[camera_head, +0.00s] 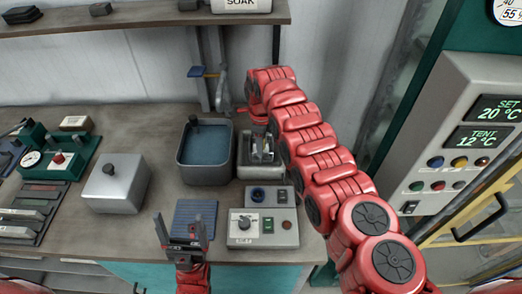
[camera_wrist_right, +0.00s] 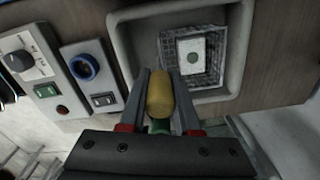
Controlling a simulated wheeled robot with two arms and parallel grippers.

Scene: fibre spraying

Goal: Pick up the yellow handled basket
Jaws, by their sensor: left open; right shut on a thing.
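The yellow handle (camera_wrist_right: 160,97) is between the fingers of my right gripper (camera_wrist_right: 160,85), which is shut on it. Whether the basket touches the well floor I cannot tell. In the head view my right gripper (camera_head: 260,132) points down over this well, and the arm hides part of it. My left gripper (camera_head: 186,222) is open and empty over the bench's front part, near a blue ribbed mat (camera_head: 197,211).
A grey tank of blue liquid (camera_head: 205,182) stands left of the well. A lidded metal box (camera_head: 116,183) is further left. A control box (camera_head: 263,228) with a knob sits in front. A shelf (camera_head: 140,19) runs above, and a control panel (camera_head: 475,130) stands at right.

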